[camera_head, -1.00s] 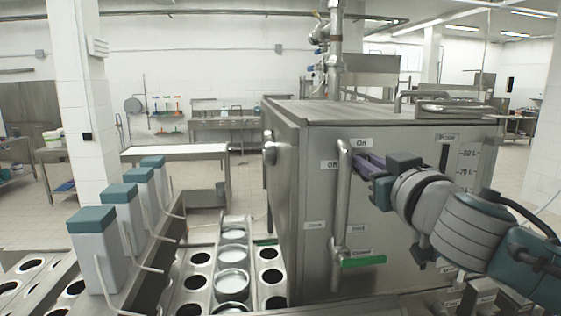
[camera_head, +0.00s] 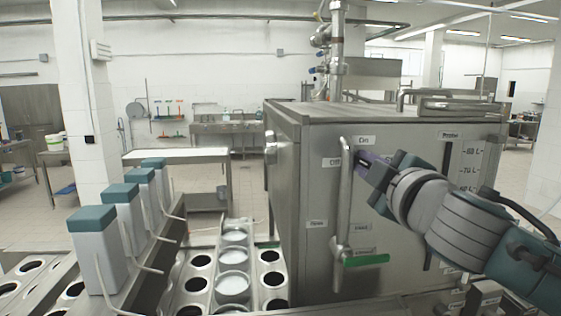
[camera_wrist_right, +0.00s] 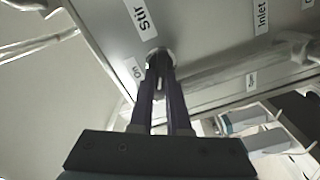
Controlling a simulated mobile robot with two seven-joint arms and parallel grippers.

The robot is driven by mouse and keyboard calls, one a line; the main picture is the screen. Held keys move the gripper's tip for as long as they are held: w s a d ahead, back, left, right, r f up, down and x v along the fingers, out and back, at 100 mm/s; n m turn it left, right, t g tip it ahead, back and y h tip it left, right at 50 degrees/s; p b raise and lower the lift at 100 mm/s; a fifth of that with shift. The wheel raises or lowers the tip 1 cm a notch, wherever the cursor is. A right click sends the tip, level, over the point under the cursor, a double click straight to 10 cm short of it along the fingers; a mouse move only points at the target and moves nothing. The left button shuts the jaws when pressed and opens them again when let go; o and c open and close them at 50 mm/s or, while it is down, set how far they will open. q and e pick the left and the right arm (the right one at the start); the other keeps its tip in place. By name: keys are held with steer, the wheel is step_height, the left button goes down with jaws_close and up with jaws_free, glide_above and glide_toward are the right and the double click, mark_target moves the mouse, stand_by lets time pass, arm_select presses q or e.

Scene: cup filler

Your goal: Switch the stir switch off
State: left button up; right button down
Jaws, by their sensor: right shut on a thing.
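The stir switch (camera_wrist_right: 158,56) sits on the tank's front panel in the right wrist view, a small round fitting close to the "Stir" and "On" labels. My right gripper (camera_wrist_right: 160,70) is shut on it there, and the fingertips hide most of it. My left gripper is not in view.
A vertical pipe (camera_head: 345,200) with a green valve handle (camera_head: 366,260) runs down the steel tank (camera_head: 400,125), just left of my right gripper. Several teal-topped dispensers (camera_head: 98,250) and a tray with round cups (camera_head: 233,287) stand to the left.

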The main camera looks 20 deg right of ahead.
steer(key=n, duration=0.5)
steer(key=shift+f+n, duration=0.3)
stand_by(0.4)
steer(key=c, duration=0.9)
jaws_free()
steer(key=b+v, duration=0.3)
steer(key=v, duration=0.7)
steer(key=shift+w+a, duration=0.1)
